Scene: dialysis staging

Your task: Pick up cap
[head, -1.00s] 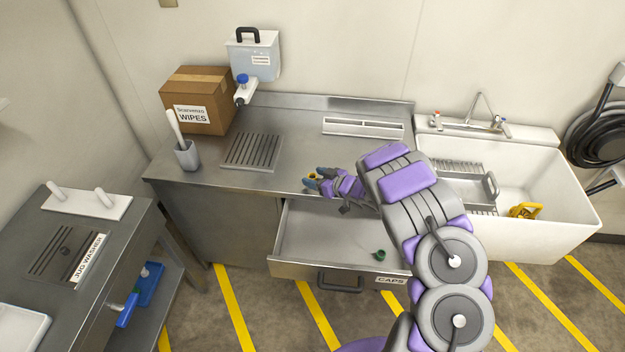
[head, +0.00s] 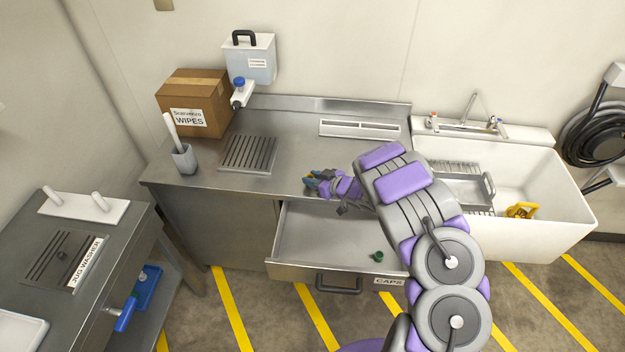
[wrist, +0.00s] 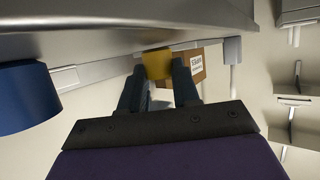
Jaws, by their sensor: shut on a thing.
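My gripper (head: 311,180) is above the open drawer, by the counter's front edge. In the wrist view its two dark fingers (wrist: 158,85) are shut on a yellow cap (wrist: 156,63). A green cap (head: 377,256) lies in the right part of the open drawer (head: 310,240), apart from my gripper. The drawer front carries a CAPS label (head: 389,282).
The steel counter (head: 290,155) holds a wipes box (head: 205,90), a grey cup (head: 184,158) and a drain grate (head: 248,153). A sink (head: 560,195) with a yellow object (head: 520,211) is at right. A blue rounded thing (wrist: 27,97) shows close in the wrist view.

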